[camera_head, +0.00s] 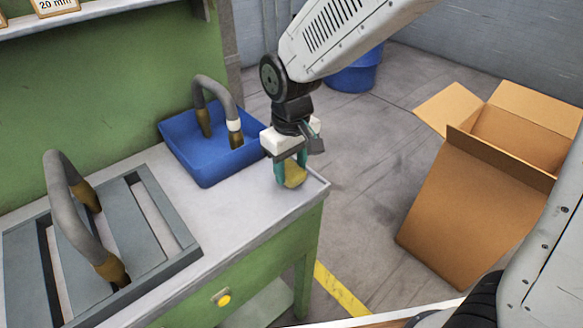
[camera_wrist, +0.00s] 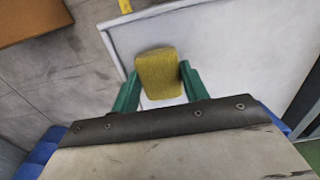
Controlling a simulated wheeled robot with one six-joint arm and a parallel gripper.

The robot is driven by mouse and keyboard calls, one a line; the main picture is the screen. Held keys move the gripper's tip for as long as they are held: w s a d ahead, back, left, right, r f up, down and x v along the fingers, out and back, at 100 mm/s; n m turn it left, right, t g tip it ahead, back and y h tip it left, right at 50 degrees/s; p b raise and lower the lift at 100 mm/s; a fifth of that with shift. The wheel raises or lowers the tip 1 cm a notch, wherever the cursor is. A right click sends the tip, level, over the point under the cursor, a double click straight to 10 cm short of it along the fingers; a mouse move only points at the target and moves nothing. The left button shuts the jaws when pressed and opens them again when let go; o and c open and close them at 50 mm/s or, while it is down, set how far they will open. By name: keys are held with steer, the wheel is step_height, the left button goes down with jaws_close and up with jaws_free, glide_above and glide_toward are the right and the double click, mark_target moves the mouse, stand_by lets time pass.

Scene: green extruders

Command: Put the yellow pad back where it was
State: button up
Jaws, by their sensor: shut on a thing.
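The yellow pad (camera_head: 294,175) is between the green fingers of my gripper (camera_head: 287,171), over the right corner of the white-topped green workbench (camera_head: 240,208). In the wrist view the yellow pad (camera_wrist: 158,73) sits between the two green fingertips of my gripper (camera_wrist: 158,84). The fingers are shut on its sides. The pad is at or just above the bench top; I cannot tell whether it touches.
A blue tray (camera_head: 190,160) with a bent grey pipe (camera_head: 226,103) stands just left of my gripper. A grey slotted frame (camera_head: 185,240) with another bent pipe (camera_head: 65,200) lies at the left. An open cardboard box (camera_head: 460,215) stands on the floor at the right.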

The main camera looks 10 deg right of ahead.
mark_target(291, 170)
steer(key=shift+f, duration=0.35)
steer(key=shift+f, duration=0.2)
steer(key=o, duration=1)
steer(key=shift+r, duration=0.1)
step_height(291, 170, up, 12)
steer(key=shift+s+d+r+m+t, duration=0.3)
steer(key=shift+s+d+m, duration=0.85)
steer(key=shift+s+d, duration=2.2)
steer(key=shift+s+d+r+m+t, duration=0.1)
steer(key=shift+s+d+r+m, duration=0.25)
steer(key=shift+s+d+m, duration=1.9)
steer(key=shift+s+d+r+t, duration=0.2)
steer(key=shift+s+d+r, duration=0.15)
steer(key=shift+s+d, duration=4.1)
steer(key=shift+w+d, duration=0.3)
steer(key=shift+w, duration=0.1)
